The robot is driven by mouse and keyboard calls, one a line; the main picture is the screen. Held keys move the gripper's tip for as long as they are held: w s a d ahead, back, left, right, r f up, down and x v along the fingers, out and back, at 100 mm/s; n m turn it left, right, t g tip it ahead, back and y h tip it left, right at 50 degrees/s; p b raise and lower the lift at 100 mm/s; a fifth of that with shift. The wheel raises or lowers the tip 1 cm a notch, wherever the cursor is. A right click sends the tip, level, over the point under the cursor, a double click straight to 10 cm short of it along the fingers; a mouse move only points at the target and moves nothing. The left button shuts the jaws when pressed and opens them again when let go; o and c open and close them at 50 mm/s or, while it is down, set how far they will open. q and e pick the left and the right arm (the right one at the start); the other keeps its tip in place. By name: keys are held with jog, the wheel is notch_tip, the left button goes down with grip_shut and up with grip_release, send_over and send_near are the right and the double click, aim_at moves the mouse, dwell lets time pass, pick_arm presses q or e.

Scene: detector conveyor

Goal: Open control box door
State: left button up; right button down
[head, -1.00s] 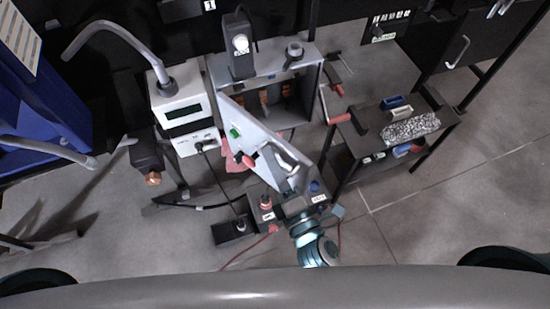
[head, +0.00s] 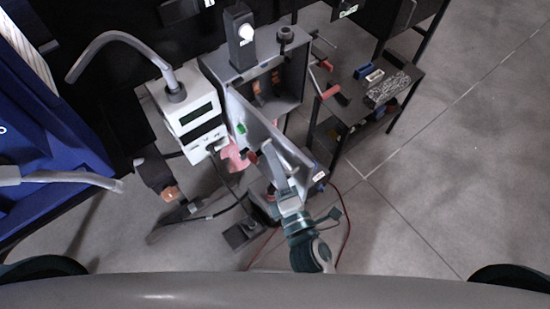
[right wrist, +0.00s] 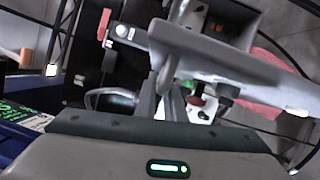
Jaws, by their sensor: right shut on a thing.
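The grey control box (head: 298,73) stands at the upper middle of the head view, with copper-coloured parts inside. Its door (head: 258,128) is swung out toward me, hinged at the box's left side, and the interior shows. The door carries a green button (head: 241,128) and a red knob. My right gripper (head: 273,156) reaches up from the bottom to the door. In the right wrist view its fingers (right wrist: 163,103) are shut on the grey door handle (right wrist: 166,74), beside the door panel (right wrist: 205,55). Exact finger contact is partly hidden. My left gripper is not in view.
A white instrument with a display (head: 195,115) stands left of the box. A blue cart (head: 50,150) fills the left edge. A small dark table (head: 345,110) with blocks stands right of the box. Cables lie below the door. The floor at the right is clear.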

jog(key=shift+a, duration=0.15)
jog(key=c, duration=1.8)
grip_release()
jog(key=shift+c, duration=0.2)
